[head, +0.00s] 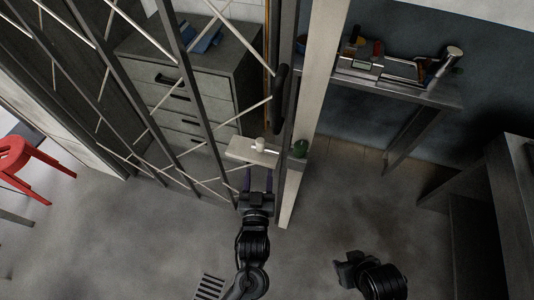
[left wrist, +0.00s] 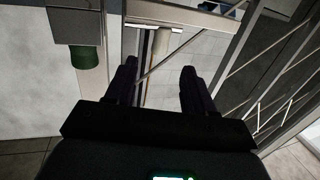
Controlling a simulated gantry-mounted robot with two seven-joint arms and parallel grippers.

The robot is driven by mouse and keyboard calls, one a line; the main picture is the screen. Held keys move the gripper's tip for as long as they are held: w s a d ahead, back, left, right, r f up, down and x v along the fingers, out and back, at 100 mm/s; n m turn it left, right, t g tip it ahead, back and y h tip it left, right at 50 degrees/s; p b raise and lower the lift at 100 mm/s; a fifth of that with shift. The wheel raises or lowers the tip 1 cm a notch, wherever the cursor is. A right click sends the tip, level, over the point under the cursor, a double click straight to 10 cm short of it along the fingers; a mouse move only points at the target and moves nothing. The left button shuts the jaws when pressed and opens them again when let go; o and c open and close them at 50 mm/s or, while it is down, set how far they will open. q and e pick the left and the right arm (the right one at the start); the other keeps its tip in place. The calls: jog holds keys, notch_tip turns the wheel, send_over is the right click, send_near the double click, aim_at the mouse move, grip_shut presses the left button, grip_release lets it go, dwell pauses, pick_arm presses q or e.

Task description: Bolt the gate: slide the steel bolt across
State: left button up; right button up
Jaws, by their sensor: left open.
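The lattice gate (head: 178,85) of dark uprights and pale cross bars stands across the left half of the head view. At its right edge is a pale plate (head: 240,150) with a short pale knob (head: 259,144), apparently the bolt's handle; the steel rod itself is not clear. My left gripper (head: 257,178) is just below the plate, fingers apart and pointing at it, with nothing clearly held. In the left wrist view the plate (left wrist: 195,16) is beyond the open fingers (left wrist: 158,78). My right gripper (head: 346,268) is low and away from the gate; its jaws are unclear.
A dark handle (head: 280,85) is above. Behind are a drawer cabinet (head: 190,85) and a cluttered bench (head: 420,90). A red stool (head: 30,160) stands far left.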

aim_at(260, 147)
pick_arm(q)
jog(key=w, duration=0.8)
jog(key=w+b, duration=0.1)
jog(key=w, duration=0.3)
jog(key=shift+d+r, duration=0.15)
jog(key=shift+d, duration=0.2)
jog(key=shift+s, duration=0.1)
grip_shut()
